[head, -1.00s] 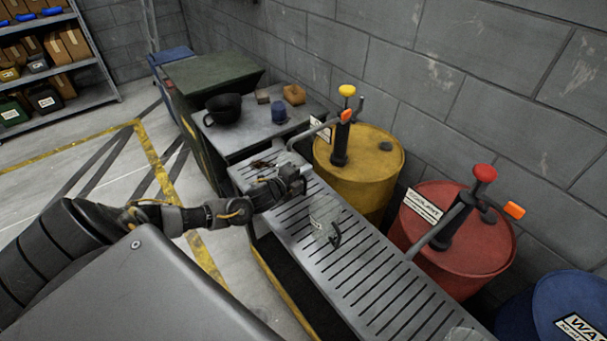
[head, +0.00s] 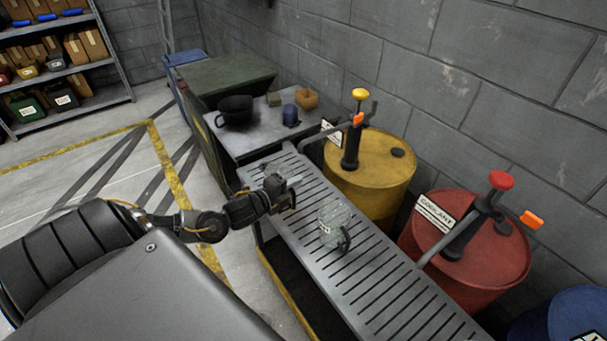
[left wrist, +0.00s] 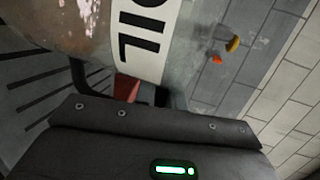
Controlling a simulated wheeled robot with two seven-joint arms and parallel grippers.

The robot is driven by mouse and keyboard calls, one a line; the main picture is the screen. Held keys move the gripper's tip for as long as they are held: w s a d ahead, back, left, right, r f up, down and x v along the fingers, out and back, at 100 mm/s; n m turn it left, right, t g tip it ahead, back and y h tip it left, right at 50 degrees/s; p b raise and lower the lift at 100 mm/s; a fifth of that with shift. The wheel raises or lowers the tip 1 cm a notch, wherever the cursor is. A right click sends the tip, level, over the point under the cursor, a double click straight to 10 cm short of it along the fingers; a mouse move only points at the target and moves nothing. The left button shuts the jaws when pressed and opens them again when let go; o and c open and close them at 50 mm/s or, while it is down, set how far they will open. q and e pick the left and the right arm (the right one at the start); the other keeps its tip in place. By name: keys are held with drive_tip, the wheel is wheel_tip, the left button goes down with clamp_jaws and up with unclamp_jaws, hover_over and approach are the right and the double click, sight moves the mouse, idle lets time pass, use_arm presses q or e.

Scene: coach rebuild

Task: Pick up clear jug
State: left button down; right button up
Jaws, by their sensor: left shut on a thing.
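A clear jug with a white label and a black handle (head: 333,222) stands upright on the slatted bench, right of my left gripper and apart from it. My left gripper (head: 284,190) is over the bench's left part and shut on a second see-through jug (head: 286,166), which is partly hidden behind it in the head view. In the left wrist view this jug (left wrist: 75,22) is very close. It has a brownish tint, a white label reading OIL, and a dark handle at the jaws. Whether it touches the bench is unclear. My right gripper is not in view.
The slatted metal bench (head: 374,288) runs toward the front right. Behind it stand a yellow drum (head: 375,188) and a red drum (head: 465,258) with pumps and spouts. A side table (head: 259,139) holds a black pot (head: 235,112) and a blue mug (head: 290,115).

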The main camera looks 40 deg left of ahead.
use_arm(q)
drive_tip(key=d+f+v, duration=0.1)
drive_tip(key=v, duration=0.7)
drive_tip(key=shift+s+a+f+b, duration=0.2)
drive_tip(key=shift+s+a+b, duration=0.2)
drive_tip(key=shift+s+a, duration=0.15)
drive_tip(key=shift+d, duration=0.1)
